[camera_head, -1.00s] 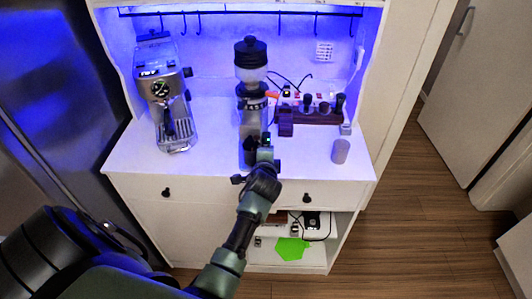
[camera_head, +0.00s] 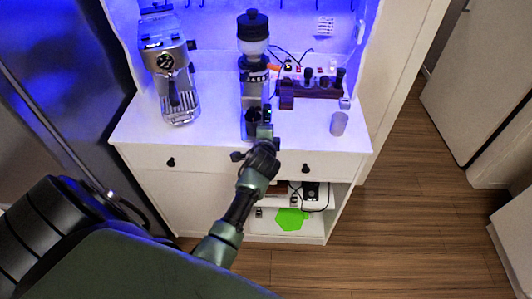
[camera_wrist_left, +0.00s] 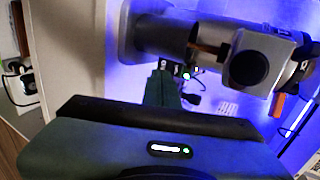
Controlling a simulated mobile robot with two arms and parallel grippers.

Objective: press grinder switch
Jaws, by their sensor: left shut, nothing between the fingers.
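The grinder (camera_head: 255,92) stands upright near the middle of the white counter, with a black-lidded hopper on top and an orange lever at its right side. My left gripper (camera_head: 267,112) is shut and empty, at the right front of the grinder's lower body. In the left wrist view the grinder (camera_wrist_left: 150,36) lies sideways across the top, and the shut left fingers (camera_wrist_left: 164,82) point up close to its body. A small white light shows just right of the fingertips. I cannot tell whether they touch the grinder; the switch is not clearly visible. My right gripper is out of view.
An espresso machine (camera_head: 171,75) stands at the counter's left. A dark wooden rack (camera_head: 312,91) with tools is right of the grinder, and a grey cylinder (camera_head: 339,123) sits near the front right edge. The counter between machine and grinder is clear.

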